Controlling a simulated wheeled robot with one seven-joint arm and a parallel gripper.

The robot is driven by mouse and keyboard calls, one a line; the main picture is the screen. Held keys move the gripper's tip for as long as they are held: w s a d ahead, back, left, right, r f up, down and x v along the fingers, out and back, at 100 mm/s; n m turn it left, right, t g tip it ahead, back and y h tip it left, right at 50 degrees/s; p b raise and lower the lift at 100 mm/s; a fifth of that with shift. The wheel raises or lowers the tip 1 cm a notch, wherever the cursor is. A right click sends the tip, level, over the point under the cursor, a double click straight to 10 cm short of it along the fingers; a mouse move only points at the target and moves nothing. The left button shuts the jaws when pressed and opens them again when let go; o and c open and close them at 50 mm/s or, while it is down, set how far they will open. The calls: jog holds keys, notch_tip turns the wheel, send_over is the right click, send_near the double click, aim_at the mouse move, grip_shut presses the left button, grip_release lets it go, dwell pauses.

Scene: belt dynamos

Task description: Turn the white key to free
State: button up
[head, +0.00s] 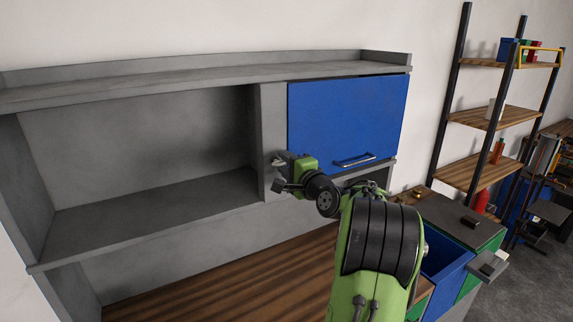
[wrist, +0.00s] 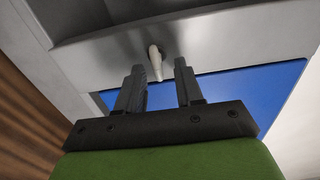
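The white key (wrist: 155,62) sticks out of the grey panel beside the blue cabinet door in the wrist view. It is a small, pale, elongated piece on a darker round mount. My gripper (wrist: 159,67) is open, with one dark finger on each side of the key's line. The key appears in the gap at the fingertips; I cannot tell whether either finger touches it. In the head view my gripper (head: 279,174) is at the grey upright left of the blue door (head: 345,120), and the key is hard to make out there.
The grey shelf unit (head: 150,205) has an empty open bay left of the upright. A wooden worktop (head: 230,285) lies below, largely clear. Right of my arm are an open blue drawer (head: 445,262) and a wooden-shelved rack (head: 490,117).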

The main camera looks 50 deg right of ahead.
jog(key=b+v, duration=0.4)
jog(key=v, duration=1.1)
jog(key=shift+s, duration=0.4)
jog(key=shift+a, duration=0.1)
